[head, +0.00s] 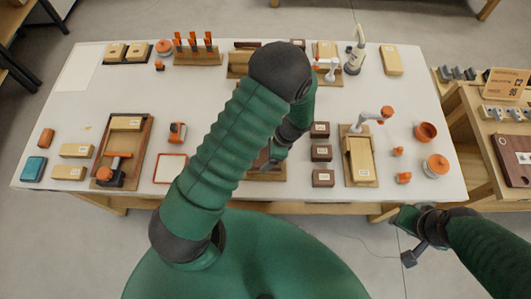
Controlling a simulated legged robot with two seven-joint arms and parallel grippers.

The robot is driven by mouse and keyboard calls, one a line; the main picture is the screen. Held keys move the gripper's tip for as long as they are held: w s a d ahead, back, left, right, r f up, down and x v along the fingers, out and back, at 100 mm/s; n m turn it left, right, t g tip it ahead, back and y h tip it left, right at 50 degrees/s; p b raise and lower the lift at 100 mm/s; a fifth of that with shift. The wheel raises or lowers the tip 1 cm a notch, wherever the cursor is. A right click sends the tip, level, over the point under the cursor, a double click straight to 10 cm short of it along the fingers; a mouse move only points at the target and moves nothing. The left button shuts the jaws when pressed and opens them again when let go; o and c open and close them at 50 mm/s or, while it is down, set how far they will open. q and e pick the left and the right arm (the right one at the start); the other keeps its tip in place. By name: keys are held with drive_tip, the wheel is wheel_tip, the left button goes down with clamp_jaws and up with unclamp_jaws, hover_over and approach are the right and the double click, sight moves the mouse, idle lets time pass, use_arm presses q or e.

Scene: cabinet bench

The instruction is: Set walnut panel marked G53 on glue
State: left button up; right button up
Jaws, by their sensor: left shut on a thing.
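My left gripper (268,162) is low over a tan wooden board (270,178) at the front middle of the bench. It is shut on a small dark brown piece, which looks like a walnut panel and is mostly hidden behind the gripper and arm. Its marking cannot be seen. Three dark brown labelled blocks stand in a column just right of the board: a back one (320,130), a middle one (321,153) and a front one (323,178). Their labels are too small to read. Any glue on the board is hidden. My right gripper (412,240) is off the front edge, its fingers unclear.
A wooden tray with a light block (361,160) stands right of the dark blocks. A red-framed square (171,168) and an orange-handled tool on a tray (148,140) are left. Orange pots (436,166) stand far right.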

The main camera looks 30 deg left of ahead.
use_arm(q)
drive_tip(key=shift+f, duration=0.15)
idle(0.7)
drive_tip(key=o, duration=1.5)
drive_tip(key=shift+w+r+p, duration=0.1)
drive_tip(key=shift+r+p, duration=0.75)
wheel_tip(320, 180, up, 6)
drive_tip(key=p, duration=0.5)
drive_tip(key=shift+f, duration=0.25)
drive_tip(key=shift+f, duration=0.1)
